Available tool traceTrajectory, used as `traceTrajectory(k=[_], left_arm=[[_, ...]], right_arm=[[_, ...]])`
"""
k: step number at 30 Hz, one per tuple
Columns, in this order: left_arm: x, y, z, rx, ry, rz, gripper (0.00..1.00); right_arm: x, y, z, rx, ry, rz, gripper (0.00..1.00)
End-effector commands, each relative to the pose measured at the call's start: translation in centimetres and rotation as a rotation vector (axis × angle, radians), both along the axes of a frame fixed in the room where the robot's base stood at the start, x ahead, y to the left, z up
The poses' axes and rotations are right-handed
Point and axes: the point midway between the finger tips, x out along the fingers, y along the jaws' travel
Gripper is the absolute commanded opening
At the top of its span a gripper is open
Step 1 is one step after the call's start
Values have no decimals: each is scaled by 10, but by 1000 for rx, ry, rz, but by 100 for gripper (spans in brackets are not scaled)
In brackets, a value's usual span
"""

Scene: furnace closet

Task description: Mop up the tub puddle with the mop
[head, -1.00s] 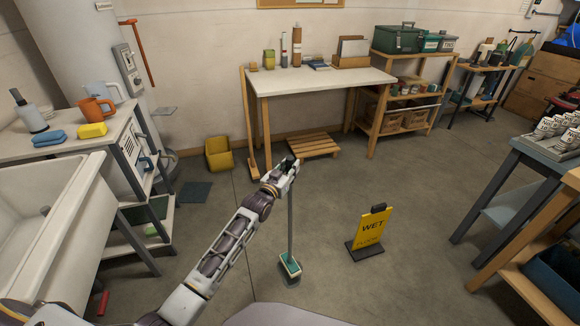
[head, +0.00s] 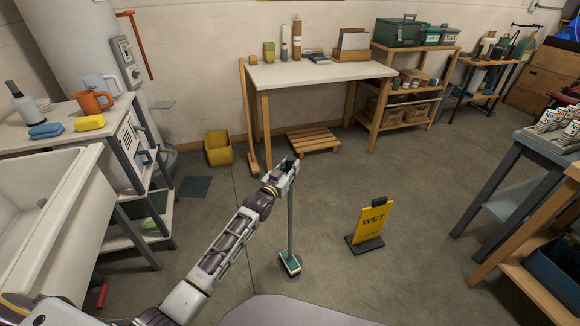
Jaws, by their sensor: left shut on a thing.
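My left gripper (head: 285,170) is shut on the top of the mop's grey handle (head: 291,215). The mop stands nearly upright, and its teal and white head (head: 290,262) is down at the floor in the middle of the view. A small dark patch shows on the floor around the mop head; I cannot tell how much of it is puddle and how much is shadow. The white tub (head: 60,215) is at the left edge. My right gripper is not in view.
A yellow wet-floor sign (head: 372,222) stands right of the mop. A yellow bucket (head: 218,148) and a wooden pallet (head: 313,139) are near the back wall by the white-topped table (head: 320,75). A blue-grey table (head: 545,150) stands at right.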

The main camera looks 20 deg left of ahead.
Motion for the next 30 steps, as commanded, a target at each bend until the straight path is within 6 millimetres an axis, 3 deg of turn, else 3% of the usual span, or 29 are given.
traceTrajectory(k=[17, 30], left_arm=[[0, 0, 0, -1, -4, 0, 0], [0, 0, -12, -1, -5, 0, 0]], right_arm=[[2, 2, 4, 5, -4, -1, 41], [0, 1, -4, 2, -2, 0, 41]])
